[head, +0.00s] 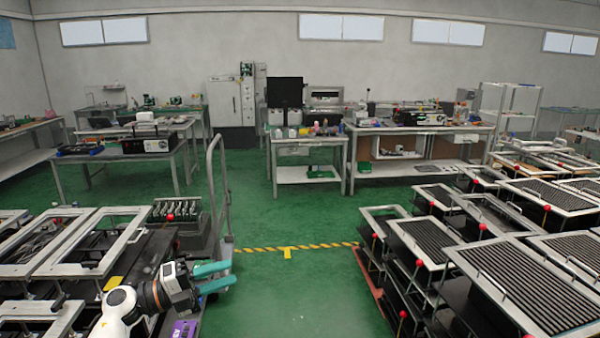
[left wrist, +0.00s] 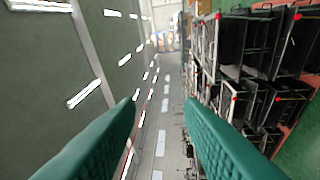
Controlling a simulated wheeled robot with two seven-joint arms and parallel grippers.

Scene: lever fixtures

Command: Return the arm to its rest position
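My left arm comes in at the lower left of the head view. Its left gripper (head: 229,274) has two teal fingers pointing right, held over the green floor at the inner edge of the left-hand racks. In the left wrist view the gripper (left wrist: 160,102) has its ribbed fingers spread wide with nothing between them. It is open, empty and apart from the fixtures. A red lever knob (head: 170,217) stands on the left fixture, behind the gripper. My right gripper and arm are not in view.
Framed fixtures with red knobs (head: 419,263) fill the right side; fixture racks (head: 80,240) fill the left. A cart handle (head: 217,180) stands beyond the gripper. The green floor (head: 290,295) between is clear, crossed by yellow-black tape (head: 310,246). Workbenches (head: 420,130) line the back.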

